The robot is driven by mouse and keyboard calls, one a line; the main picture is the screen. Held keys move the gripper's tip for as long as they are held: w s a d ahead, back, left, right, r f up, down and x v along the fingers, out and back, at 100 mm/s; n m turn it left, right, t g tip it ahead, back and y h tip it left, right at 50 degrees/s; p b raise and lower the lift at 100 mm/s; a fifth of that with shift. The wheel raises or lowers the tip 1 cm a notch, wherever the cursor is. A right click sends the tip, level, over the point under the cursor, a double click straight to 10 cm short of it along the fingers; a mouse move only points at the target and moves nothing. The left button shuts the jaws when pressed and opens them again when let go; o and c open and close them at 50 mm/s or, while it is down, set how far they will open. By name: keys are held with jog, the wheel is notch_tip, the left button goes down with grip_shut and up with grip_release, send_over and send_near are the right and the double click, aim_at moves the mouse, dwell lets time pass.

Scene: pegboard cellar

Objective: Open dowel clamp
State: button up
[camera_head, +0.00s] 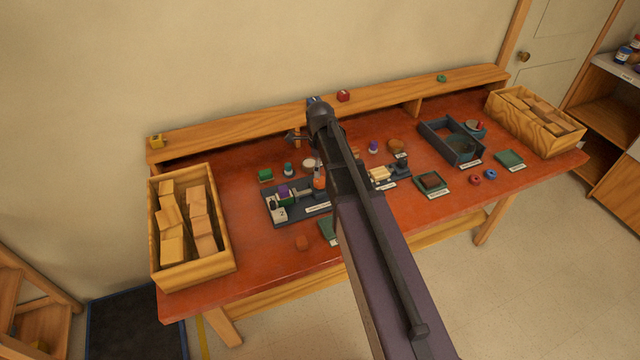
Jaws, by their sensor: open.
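A dark grey fixture (318,209) stands on the red bench top, left of my arm. It carries a white block marked 2 (279,213), a purple knob (283,191) and an orange upright part (319,179). This looks like the dowel clamp, but its label is too small to read. My arm covers its right side, and I cannot tell the clamp's state. My gripper (293,137) seems to be the small dark pronged part beside the arm's end, above the back of the bench. It is open, apart from the fixture, with nothing visible in it.
Wooden boxes of blocks stand at the left (226,270) and right (577,136) bench ends. A dark tray (465,160) is at right. Small pieces and green pads lie around. A raised shelf (230,125) runs along the back. The left front is mostly clear.

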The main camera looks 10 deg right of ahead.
aim_at(320, 180)
jog(key=shift+f+b, duration=2.55)
jog(key=shift+f, duration=0.3)
jog(key=c, duration=1.1)
